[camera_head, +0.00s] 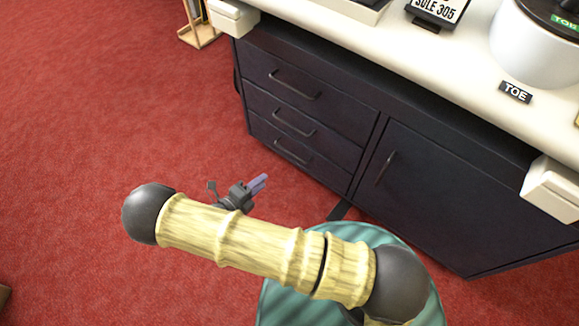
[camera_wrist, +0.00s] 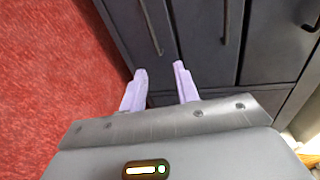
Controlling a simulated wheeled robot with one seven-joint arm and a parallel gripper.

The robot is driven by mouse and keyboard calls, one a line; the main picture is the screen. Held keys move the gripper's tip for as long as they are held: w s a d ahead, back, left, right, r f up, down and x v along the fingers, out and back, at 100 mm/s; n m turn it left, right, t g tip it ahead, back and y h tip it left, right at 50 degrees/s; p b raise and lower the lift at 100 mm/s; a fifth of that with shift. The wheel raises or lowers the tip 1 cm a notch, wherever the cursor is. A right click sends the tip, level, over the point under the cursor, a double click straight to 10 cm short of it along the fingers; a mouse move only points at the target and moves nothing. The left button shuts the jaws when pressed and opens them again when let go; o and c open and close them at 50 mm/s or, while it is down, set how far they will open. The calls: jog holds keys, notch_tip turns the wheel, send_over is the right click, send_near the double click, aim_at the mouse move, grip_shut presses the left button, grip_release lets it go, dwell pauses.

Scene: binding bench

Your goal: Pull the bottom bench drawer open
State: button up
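The dark bench cabinet has three stacked drawers at its left. The bottom drawer (camera_head: 325,172) looks shut, flush with the cabinet front. Its dark bar handle (camera_head: 291,152) shows in the head view and appears to be the leftmost handle (camera_wrist: 151,28) in the sideways wrist view. My gripper (camera_head: 264,180) is low over the carpet, in front of and apart from the bottom drawer. In the wrist view its two pale lilac fingers (camera_wrist: 160,69) are spread with nothing between them. The handle lies beyond the fingertips.
The middle drawer (camera_head: 335,141) and top drawer (camera_head: 345,110) look shut. A cupboard door (camera_head: 430,190) is to their right. The pale benchtop (camera_head: 440,75) overhangs, with a white pot (camera_head: 525,55) on it. Red carpet (camera_head: 110,100) is clear at the left.

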jog(key=shift+s+a+f+n+t, duration=0.1)
jog(key=shift+a+f+n+t, duration=0.15)
jog(key=shift+f, duration=0.25)
jog(key=shift+s+a+f+n+t, duration=0.1)
jog(key=shift+a+f+n+t, duration=0.1)
jog(key=shift+f+n, duration=0.25)
jog(key=shift+w+f, duration=0.1)
jog(key=b+x, duration=0.8)
jog(key=x, duration=0.9)
jog(key=shift+w+f+b, duration=0.15)
jog(key=shift+w+b, duration=0.05)
jog(key=shift+b, duration=0.1)
grip_shut()
